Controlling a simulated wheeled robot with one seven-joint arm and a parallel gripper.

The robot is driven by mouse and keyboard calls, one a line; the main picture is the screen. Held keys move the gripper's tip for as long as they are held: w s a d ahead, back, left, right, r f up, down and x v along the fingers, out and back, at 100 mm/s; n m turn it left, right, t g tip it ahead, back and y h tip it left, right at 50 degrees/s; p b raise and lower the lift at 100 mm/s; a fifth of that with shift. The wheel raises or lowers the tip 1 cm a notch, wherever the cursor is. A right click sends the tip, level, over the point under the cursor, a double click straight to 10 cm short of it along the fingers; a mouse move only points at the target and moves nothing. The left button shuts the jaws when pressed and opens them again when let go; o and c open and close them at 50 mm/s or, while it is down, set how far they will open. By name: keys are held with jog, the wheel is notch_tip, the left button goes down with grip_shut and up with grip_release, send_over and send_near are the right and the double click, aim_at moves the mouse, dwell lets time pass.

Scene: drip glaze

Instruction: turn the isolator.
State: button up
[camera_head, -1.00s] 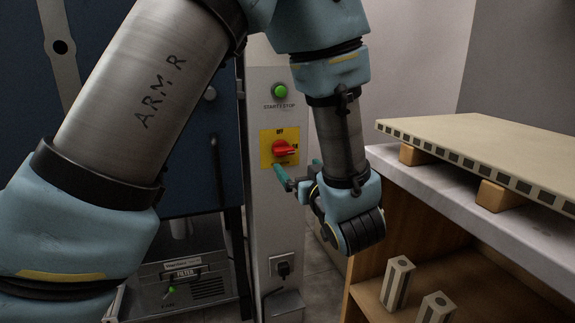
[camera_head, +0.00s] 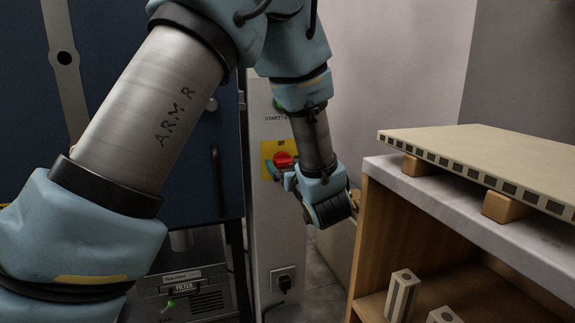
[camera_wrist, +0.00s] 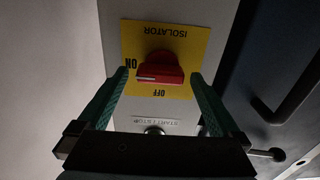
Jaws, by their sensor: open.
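The isolator is a red knob (camera_wrist: 160,70) on a yellow plate (camera_wrist: 131,35); both show upside down in the wrist view. Its handle lies crosswise, with a white mark at its left end, on the side of the printed ON; OFF is printed below it. In the head view the knob (camera_head: 283,159) sits on the narrow grey panel, partly hidden by my gripper. My gripper (camera_wrist: 160,84) is open, with one teal finger on each side of the knob. Whether the fingers touch it, I cannot tell. The gripper (camera_head: 278,170) also shows in the head view.
A green START/STOP button (camera_head: 277,105) sits above the isolator, largely hidden by my arm. A plugged socket (camera_head: 284,281) is lower on the panel. A dark blue cabinet (camera_head: 215,240) stands left. A shelf unit (camera_head: 400,235) bearing a pale slab (camera_head: 480,155) stands close on the right.

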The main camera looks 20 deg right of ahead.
jog(key=c, duration=1.4)
